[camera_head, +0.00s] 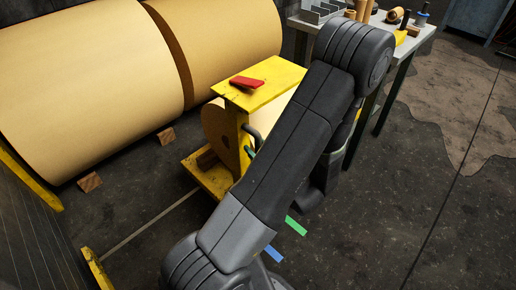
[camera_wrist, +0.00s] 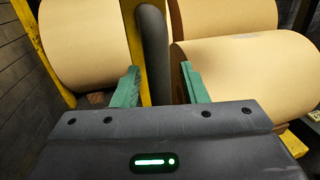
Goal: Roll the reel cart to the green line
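The yellow reel cart (camera_head: 262,97) stands on the floor with a tan paper reel (camera_head: 217,128) in it, partly hidden by my arm. In the wrist view the handle (camera_wrist: 152,55) is a thick dark bar beside a yellow post (camera_wrist: 130,40). My gripper (camera_wrist: 160,72) is open, its green fingers on either side of the handle, with a gap showing on the right. In the head view a green fingertip shows near the handle; the rest is hidden. The green line (camera_head: 296,226) lies on the floor right of my arm.
A blue line (camera_head: 273,253) lies nearer than the green one. Large paper rolls (camera_head: 85,75) with wooden chocks (camera_head: 90,182) stand at left. A red object (camera_head: 246,82) lies on the cart top. A workbench (camera_head: 415,38) stands behind. Floor at right is clear.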

